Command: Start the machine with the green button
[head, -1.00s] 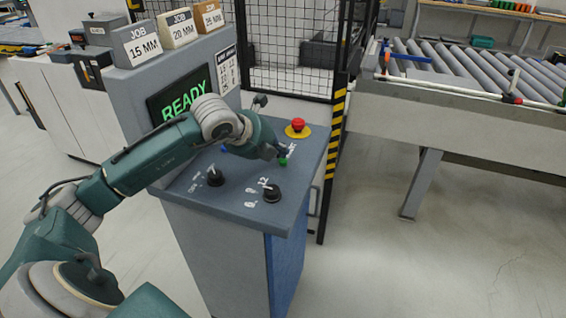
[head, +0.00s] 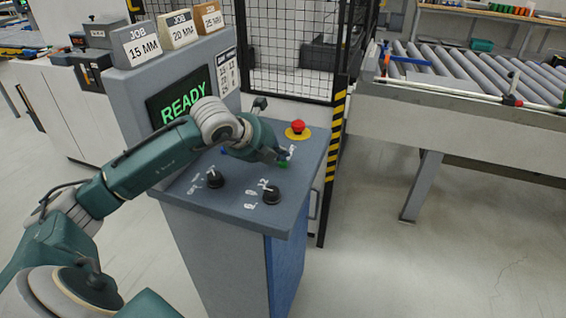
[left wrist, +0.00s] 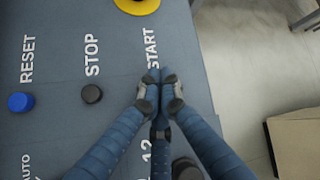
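The green button (head: 283,164) is on the sloped control panel (head: 235,205), below the red emergency stop (head: 298,127). In the head view my left gripper (head: 281,157) is right at the green button and partly covers it. In the left wrist view the left gripper's fingertips (left wrist: 160,79) are together, with nothing seen between them. They point at the panel just below the START label (left wrist: 151,48). The green button is hidden behind the fingers there, so I cannot tell whether they touch it. The screen (head: 182,103) reads READY. My right gripper is not in view.
The wrist view shows a black STOP button (left wrist: 92,94) and a blue RESET button (left wrist: 20,102) left of the fingers. Two black knobs (head: 215,180) (head: 271,195) sit near the panel's front. A mesh fence (head: 290,50) stands behind; a roller conveyor (head: 470,70) is at right.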

